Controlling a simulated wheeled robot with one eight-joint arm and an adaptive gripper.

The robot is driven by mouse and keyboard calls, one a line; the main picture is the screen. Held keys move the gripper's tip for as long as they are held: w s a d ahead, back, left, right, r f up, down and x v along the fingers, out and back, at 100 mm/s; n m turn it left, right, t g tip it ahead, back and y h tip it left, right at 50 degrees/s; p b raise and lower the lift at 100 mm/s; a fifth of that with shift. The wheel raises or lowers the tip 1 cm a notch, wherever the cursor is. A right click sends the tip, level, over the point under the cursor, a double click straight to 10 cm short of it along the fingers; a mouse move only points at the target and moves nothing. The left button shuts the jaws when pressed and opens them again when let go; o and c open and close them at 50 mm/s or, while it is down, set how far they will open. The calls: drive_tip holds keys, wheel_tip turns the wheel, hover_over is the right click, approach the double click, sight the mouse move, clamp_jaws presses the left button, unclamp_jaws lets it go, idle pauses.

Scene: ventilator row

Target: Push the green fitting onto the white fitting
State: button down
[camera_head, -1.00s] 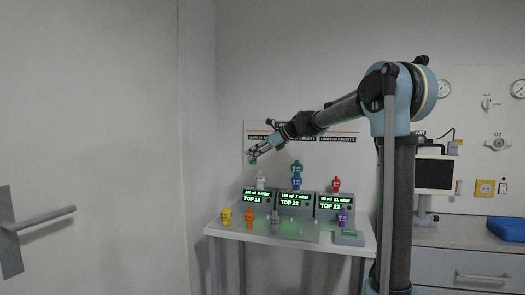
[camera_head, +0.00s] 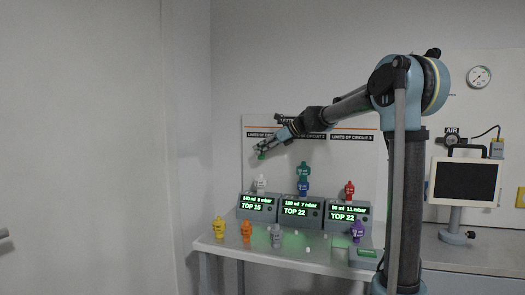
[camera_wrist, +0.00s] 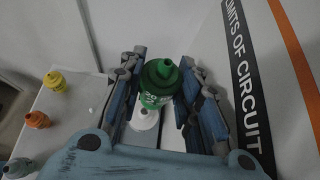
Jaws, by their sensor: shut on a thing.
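My gripper (camera_head: 262,148) is shut on a green fitting (camera_head: 262,155), held in the air over the left ventilator. In the wrist view the green fitting (camera_wrist: 159,88) sits between the two fingers of my gripper (camera_wrist: 160,75). The white fitting (camera_head: 261,184) stands upright on top of the left ventilator (camera_head: 257,206), below the green one with a gap between them. In the wrist view the white fitting (camera_wrist: 145,119) shows below the green one, which partly covers it. Its exact alignment is hard to tell.
Another green fitting (camera_head: 303,169) sits on a blue one (camera_head: 303,187) on the middle ventilator; a red fitting (camera_head: 349,188) tops the right one. Yellow (camera_head: 219,228), orange (camera_head: 246,231), grey (camera_head: 276,236) and purple (camera_head: 357,232) fittings stand along the table front. A labelled panel (camera_head: 340,155) stands behind.

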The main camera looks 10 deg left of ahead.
sight(262, 155)
drive_tip(key=shift+s+a+f, duration=0.1)
drive_tip(key=shift+a+f, duration=0.05)
drive_tip(key=shift+f, duration=2.6)
drive_tip(key=shift+s+f, duration=0.15)
drive_tip(key=shift+f, duration=1.35)
drive_tip(key=c, duration=1.1)
unclamp_jaws()
